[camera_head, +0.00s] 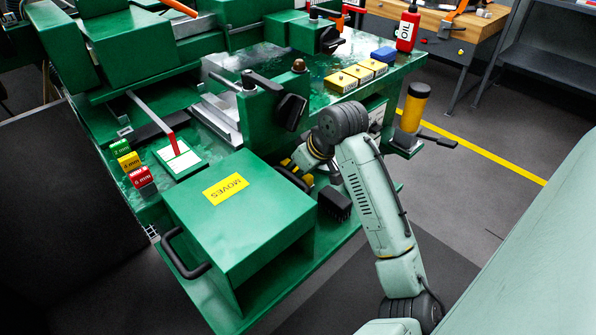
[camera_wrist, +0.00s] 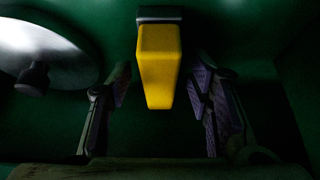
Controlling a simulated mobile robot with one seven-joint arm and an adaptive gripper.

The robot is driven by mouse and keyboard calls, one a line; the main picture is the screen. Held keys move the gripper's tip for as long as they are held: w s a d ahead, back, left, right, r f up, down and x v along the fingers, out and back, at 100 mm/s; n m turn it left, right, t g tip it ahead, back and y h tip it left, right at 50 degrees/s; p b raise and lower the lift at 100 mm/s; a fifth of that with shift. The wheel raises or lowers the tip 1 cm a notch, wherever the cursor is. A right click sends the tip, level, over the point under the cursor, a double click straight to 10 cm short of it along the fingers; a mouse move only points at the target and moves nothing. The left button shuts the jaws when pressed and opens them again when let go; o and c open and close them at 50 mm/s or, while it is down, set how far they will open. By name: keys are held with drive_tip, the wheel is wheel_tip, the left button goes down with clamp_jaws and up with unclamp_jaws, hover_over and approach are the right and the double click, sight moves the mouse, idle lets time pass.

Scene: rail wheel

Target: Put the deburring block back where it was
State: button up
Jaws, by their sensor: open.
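In the wrist view a yellow tapered block (camera_wrist: 158,65) with a pale grey strip at its far end stands against a dark green surface; I take it to be the deburring block. My gripper (camera_wrist: 160,88) is open, with one finger on each side of the block. A dark gap shows between the block and each finger, so I see no grip on it. I cannot tell what the block's far end rests on.
A grey metal disc (camera_wrist: 42,60) with a dark knob is left of the fingers. The green box marked MOVES (camera_head: 240,215) stands close by the arm. A black brush-like piece (camera_head: 335,203) lies below the wrist. A blue block (camera_head: 383,54) and yellow blocks (camera_head: 357,74) are on the machine top.

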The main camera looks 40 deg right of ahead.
drive_tip(key=shift+r, duration=0.1)
drive_tip(key=b+v, duration=0.1)
drive_tip(key=v, duration=1.1)
